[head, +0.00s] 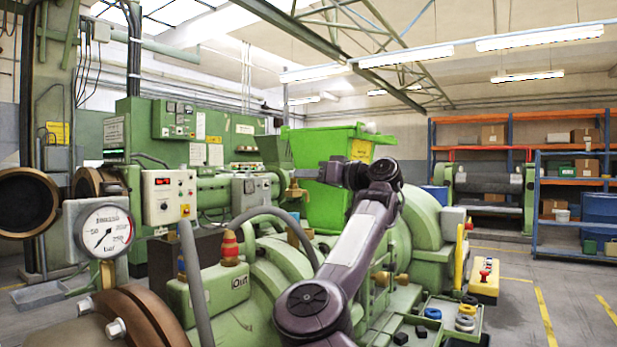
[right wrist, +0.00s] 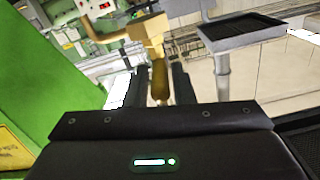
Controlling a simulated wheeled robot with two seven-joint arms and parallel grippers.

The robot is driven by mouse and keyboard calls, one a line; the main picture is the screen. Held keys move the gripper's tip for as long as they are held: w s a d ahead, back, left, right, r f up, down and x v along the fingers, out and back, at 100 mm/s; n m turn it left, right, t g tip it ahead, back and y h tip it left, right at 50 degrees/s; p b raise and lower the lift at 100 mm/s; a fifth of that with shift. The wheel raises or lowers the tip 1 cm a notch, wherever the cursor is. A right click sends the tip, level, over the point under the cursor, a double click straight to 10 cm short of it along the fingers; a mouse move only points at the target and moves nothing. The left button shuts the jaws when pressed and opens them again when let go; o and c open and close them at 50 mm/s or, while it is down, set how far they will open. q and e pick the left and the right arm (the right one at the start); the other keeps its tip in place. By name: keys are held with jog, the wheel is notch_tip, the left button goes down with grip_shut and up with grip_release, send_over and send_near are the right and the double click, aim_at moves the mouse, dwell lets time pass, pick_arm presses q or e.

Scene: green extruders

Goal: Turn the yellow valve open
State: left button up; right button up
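The yellow valve, brass-coloured, shows in the right wrist view (right wrist: 146,32) at upper centre, with an arm reaching up to the left and a rounded handle (right wrist: 159,82) pointing down toward me. My right gripper (right wrist: 160,84) has its two dark fingers apart, one on each side of this handle. I see narrow gaps and no clear contact. In the head view the valve (head: 293,191) is small, at the middle beside the green extruder. My right gripper (head: 322,173) is at its right, and the fingers partly cover the handle. My left gripper is not in view.
A bright green hopper (head: 322,205) stands right behind my right gripper. A dark tray on a grey post (right wrist: 240,32) is to the valve's right in the wrist view. A pressure gauge (head: 105,231) and a hose (head: 275,213) are nearer on the left.

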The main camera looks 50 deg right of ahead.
jog(key=shift+o, duration=1.2)
